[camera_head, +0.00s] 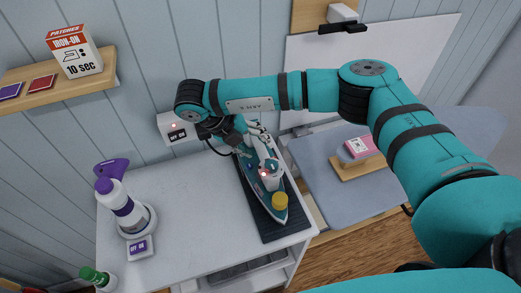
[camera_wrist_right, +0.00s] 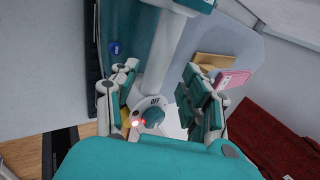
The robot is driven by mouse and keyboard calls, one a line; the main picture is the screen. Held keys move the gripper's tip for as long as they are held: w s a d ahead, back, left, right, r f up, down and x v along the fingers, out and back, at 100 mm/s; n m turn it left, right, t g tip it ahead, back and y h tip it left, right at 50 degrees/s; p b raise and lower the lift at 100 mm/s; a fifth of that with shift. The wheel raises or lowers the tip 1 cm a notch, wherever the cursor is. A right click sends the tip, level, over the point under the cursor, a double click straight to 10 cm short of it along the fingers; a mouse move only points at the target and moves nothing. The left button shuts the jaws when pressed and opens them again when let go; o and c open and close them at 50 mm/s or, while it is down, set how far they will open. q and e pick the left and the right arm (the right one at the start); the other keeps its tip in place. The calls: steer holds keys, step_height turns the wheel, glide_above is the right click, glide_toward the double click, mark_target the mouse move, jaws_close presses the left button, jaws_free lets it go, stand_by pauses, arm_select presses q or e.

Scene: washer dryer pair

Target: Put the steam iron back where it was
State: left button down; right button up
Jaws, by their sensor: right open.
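The steam iron (camera_head: 257,176), teal and white with a yellow cap and a lit red light, lies on the dark mat (camera_head: 290,229) on the white top. My right gripper (camera_head: 247,146) is at the back end of the iron. In the right wrist view, the open fingers of my right gripper (camera_wrist_right: 160,78) stand on either side of the white handle of the iron (camera_wrist_right: 165,45). A gap shows between the handle and the right finger. A dial marked OFF and a red light show below. My left gripper is not in view.
A purple-topped bottle (camera_head: 122,208) stands on a round white base at the left, with a switch box (camera_head: 140,247) before it. A green-capped bottle (camera_head: 95,277) is at the front left. A blue-grey ironing board (camera_head: 330,205) with a pink pack (camera_head: 361,147) lies right. The white top between is clear.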

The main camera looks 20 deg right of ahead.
steer(key=b+v, duration=0.1)
steer(key=v, duration=0.8)
steer(key=shift+b, duration=0.4)
